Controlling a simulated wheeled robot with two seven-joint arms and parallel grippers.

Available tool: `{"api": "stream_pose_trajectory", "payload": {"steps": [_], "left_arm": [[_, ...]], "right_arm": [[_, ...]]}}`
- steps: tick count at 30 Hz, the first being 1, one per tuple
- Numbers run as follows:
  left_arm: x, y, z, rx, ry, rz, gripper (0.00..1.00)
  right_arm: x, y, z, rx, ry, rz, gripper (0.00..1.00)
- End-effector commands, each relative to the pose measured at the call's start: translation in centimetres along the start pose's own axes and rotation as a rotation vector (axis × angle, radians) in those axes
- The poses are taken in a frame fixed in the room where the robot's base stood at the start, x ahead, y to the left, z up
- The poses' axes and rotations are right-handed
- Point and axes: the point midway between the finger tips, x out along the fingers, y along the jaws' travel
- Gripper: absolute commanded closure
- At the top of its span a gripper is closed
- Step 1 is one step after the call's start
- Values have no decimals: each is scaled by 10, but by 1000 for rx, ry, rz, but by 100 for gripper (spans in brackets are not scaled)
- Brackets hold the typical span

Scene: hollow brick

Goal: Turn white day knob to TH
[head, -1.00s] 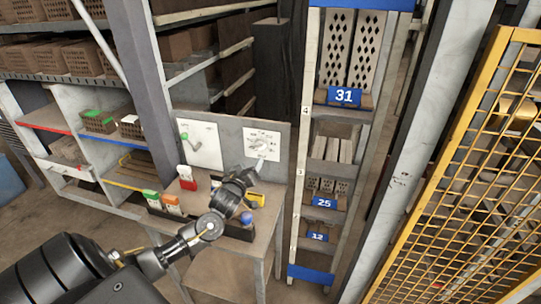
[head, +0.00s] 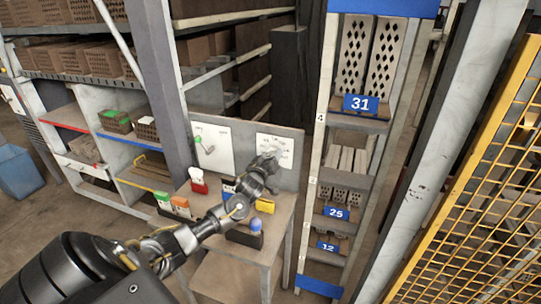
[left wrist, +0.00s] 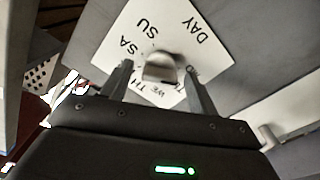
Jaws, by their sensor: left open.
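The day dial is a white square plate (head: 287,143) on the grey upright board in the head view, partly covered by my left gripper (head: 269,160). In the left wrist view the plate (left wrist: 205,58) appears rotated, with DAY, SU, SA, TH and WE legible and other letters partly hidden. The pale day knob (left wrist: 162,68) stands out at its middle. My left gripper (left wrist: 158,72) is open, with one finger on each side of the knob in that view. I cannot tell whether either finger touches it. The knob's pointing direction is unclear. My right gripper is not in view.
A second white plate (head: 213,148) with a green-tipped lever is on the same board, to the left. Below on the bench (head: 280,218) are a red holder (head: 199,186), a yellow item (head: 265,206) and a dark box (head: 243,236). A shelf rack (head: 310,195) stands close on the right.

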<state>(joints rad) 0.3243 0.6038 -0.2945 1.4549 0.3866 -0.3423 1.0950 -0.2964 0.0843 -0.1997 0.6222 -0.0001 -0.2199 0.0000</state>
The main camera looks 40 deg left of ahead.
Motion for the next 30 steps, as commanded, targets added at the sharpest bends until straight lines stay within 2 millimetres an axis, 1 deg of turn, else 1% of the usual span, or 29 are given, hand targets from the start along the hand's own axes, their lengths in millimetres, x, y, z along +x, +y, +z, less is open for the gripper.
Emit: {"api": "stream_pose_trajectory", "payload": {"steps": [3,10,11,18,21,30], "left_arm": [[4,0,0,0,0,1,40],[5,-1,0,0,0,0,40],[5,-1,0,0,0,0,43],[4,-1,0,0,0,-1,74],[4,-1,0,0,1,-1,85],[4,-2,-1,45,1,-2,85]], "right_arm": [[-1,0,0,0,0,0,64],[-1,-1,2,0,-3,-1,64],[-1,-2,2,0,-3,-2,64],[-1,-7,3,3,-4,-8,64],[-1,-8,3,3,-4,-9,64],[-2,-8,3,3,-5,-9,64]]}}
